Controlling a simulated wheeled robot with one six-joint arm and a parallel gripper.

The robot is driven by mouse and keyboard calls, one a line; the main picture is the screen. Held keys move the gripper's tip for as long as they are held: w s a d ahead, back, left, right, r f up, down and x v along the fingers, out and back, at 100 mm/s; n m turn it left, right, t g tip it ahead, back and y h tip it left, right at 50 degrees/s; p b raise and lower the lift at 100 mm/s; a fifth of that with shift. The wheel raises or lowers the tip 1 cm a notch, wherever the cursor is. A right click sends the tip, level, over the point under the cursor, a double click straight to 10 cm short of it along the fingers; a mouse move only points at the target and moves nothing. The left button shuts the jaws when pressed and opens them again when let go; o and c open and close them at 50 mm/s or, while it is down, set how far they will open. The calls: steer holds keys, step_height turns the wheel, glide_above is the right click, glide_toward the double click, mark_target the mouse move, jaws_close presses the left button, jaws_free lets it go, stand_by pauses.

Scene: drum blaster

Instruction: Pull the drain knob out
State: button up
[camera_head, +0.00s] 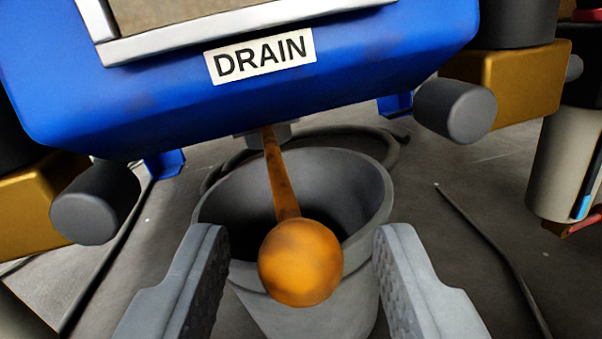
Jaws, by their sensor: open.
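The drain knob (300,262) is an orange, scuffed ball on the end of a rusty orange rod (280,178). The rod comes from a grey fitting under the blue machine body (130,105), below a white label (259,56) reading DRAIN. My gripper (300,250) is open, with one grey finger to the left of the ball and the other to the right. Gaps show between the ball and both fingers. The ball hides part of the bucket behind it.
A grey bucket (372,205) stands on the floor beneath the rod. Dark round feet or rollers (455,111) with yellow blocks (515,82) flank the machine. Cables (490,248) lie on the grey floor. A pale cylinder (565,165) stands at the right.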

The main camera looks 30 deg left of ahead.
steer(key=shift+x, duration=1.05)
jaws_close()
steer(key=v, duration=0.2)
steer(key=d+v, duration=0.1)
steer(key=v, duration=0.2)
jaws_free()
steer(key=shift+d, duration=0.15)
steer(key=v, duration=1.7)
steer(key=shift+s, duration=0.15)
